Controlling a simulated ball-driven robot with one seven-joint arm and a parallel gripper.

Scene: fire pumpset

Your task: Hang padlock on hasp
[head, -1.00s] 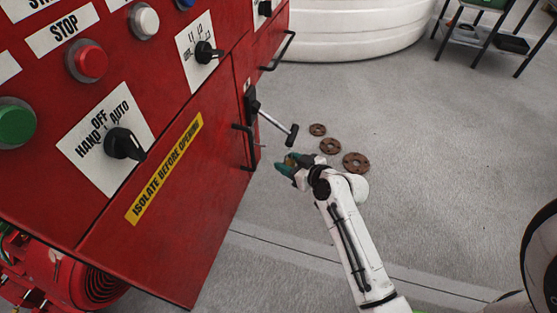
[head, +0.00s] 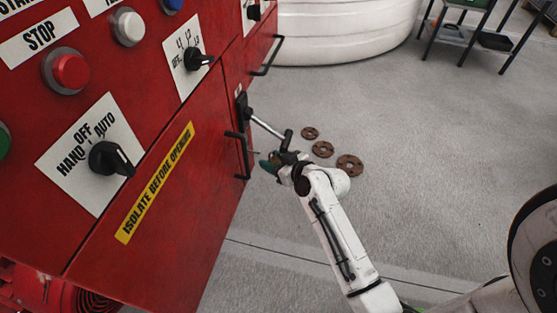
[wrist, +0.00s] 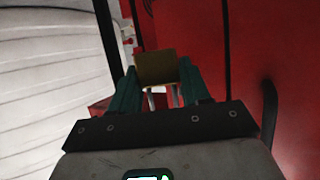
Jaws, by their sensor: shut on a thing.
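My gripper (head: 270,164) is beside the red cabinet's right edge in the head view, just right of a black door handle (head: 241,155). In the wrist view my gripper (wrist: 158,74) has its green fingers shut on the padlock (wrist: 156,66), a brass-coloured block. Two pale metal bars, seemingly its shackle, show below the block between the fingers. In the head view the padlock is hidden or too small to make out. A thin dark piece, perhaps the hasp, sticks out between door handle and gripper; I cannot tell for sure. No contact between padlock and cabinet is clear.
A lever with a black grip (head: 286,141) juts from the red cabinet (head: 190,215) right above my gripper. Another black handle (head: 270,58) is higher up. Rusty flanges (head: 322,149) lie on open grey floor. A white tank (head: 345,35) stands behind.

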